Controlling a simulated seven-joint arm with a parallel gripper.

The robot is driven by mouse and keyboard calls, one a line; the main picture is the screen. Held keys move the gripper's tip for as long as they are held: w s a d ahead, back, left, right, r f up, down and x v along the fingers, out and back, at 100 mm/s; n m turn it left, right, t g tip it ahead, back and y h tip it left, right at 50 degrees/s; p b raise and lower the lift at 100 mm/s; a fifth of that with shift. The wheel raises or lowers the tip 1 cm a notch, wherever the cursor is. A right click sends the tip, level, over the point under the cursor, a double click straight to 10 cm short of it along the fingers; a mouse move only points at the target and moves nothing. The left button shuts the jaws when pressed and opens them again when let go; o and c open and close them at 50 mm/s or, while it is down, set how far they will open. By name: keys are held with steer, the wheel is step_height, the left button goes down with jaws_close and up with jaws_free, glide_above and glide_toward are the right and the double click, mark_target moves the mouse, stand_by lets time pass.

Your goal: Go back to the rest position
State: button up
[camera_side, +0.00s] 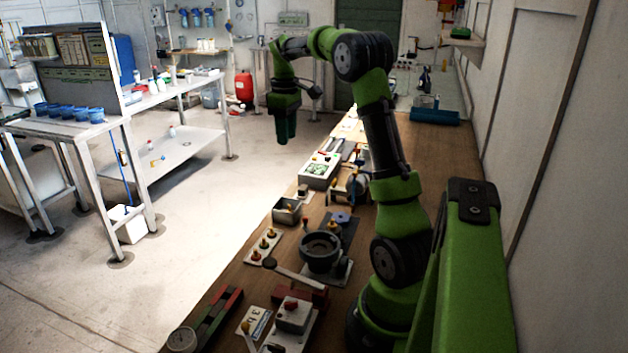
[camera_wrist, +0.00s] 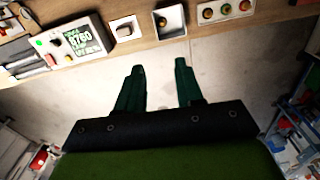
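My gripper (camera_side: 286,128) hangs from my green arm at the upper middle of the side view, pointing down. It is over the floor side of the bench's long edge, above bench height and apart from everything. In the wrist view my gripper (camera_wrist: 158,70) shows two dark green fingers spread apart with bare floor between them. It holds nothing.
The wooden bench (camera_side: 250,290) carries a grey control box (camera_side: 318,170), a square metal tray (camera_side: 287,211), a button panel (camera_side: 264,245) and a round dark vessel (camera_side: 321,250). A white table (camera_side: 180,90) stands across the clear floor (camera_side: 215,200).

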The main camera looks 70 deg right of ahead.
steer(key=s+a+m+t, duration=0.1)
steer(key=s+a+t, duration=0.1)
steer(key=a, duration=0.9)
steer(key=s+a+r+m+t+y, duration=0.1)
steer(key=s+a, duration=0.3)
steer(key=a, duration=0.8)
steer(key=s+a+m+t+y, duration=0.1)
steer(key=s+a+t, duration=0.3)
steer(key=a, duration=0.8)
steer(key=shift+a+r, duration=0.2)
steer(key=shift+r, duration=0.15)
